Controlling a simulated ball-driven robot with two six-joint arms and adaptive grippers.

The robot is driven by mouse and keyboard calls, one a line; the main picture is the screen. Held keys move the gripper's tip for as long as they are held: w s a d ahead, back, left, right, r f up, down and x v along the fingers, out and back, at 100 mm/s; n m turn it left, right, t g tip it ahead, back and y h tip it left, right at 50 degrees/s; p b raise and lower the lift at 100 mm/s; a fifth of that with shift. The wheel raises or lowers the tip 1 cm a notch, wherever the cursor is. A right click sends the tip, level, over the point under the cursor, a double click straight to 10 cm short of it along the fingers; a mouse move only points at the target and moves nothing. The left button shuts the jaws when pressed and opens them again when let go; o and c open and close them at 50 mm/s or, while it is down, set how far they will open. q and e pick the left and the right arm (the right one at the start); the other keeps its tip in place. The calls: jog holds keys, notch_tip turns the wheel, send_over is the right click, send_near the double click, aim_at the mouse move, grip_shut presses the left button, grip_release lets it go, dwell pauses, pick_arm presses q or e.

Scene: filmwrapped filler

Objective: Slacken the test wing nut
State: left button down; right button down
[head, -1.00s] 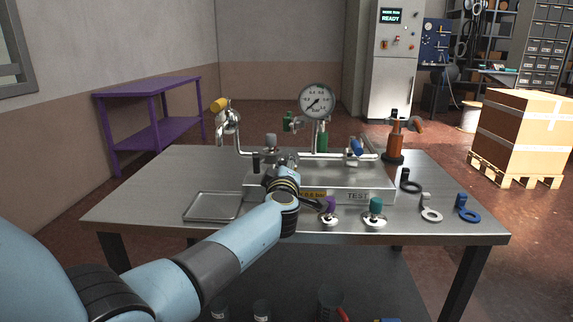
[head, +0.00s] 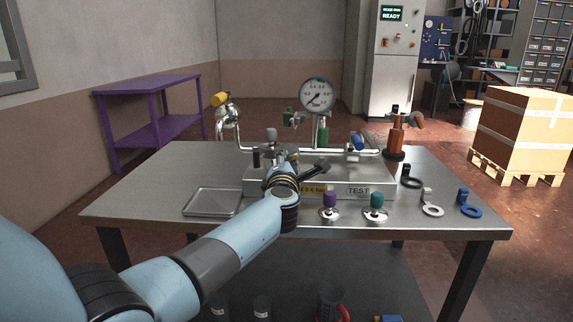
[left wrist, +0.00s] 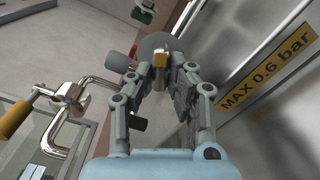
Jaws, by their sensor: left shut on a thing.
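My left gripper (head: 284,164) is over the front of the metal test rig (head: 255,185), largely hidden by my own wrist in the head view. In the left wrist view its fingers (left wrist: 163,76) are closed around a small brass-coloured piece (left wrist: 160,61), which looks like the wing nut. Its wings and thread cannot be made out. A round grey disc shows behind it. The rig's front bears a TEST label (head: 358,191) and a yellow MAX 0.6 bar label (left wrist: 268,70). A round pressure gauge (head: 318,96) stands above. My right gripper is not in view.
An empty tray (head: 210,203) lies on the table's left. Purple (head: 330,199) and green (head: 376,200) knobbed pieces stand at the front. Black, grey (head: 432,210) and blue (head: 470,211) ring tools lie right. A yellow-handled valve (left wrist: 14,119) is left.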

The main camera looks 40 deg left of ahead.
pick_arm(q)
jog(key=n, duration=0.1)
jog(key=n+b, duration=0.1)
jog(key=n, duration=0.2)
jog(key=shift+f+n, duration=0.3)
jog(key=shift+d+n+b, duration=0.1)
jog(key=shift+n+b, duration=0.6)
jog(key=shift+n, duration=1.1)
jog(key=c, duration=1.3)
grip_release()
jog(key=shift+r, duration=0.1)
jog(key=shift+o, duration=0.2)
jog(key=v, duration=1.2)
jog(key=shift+w, duration=0.1)
jog(key=shift+d, duration=0.1)
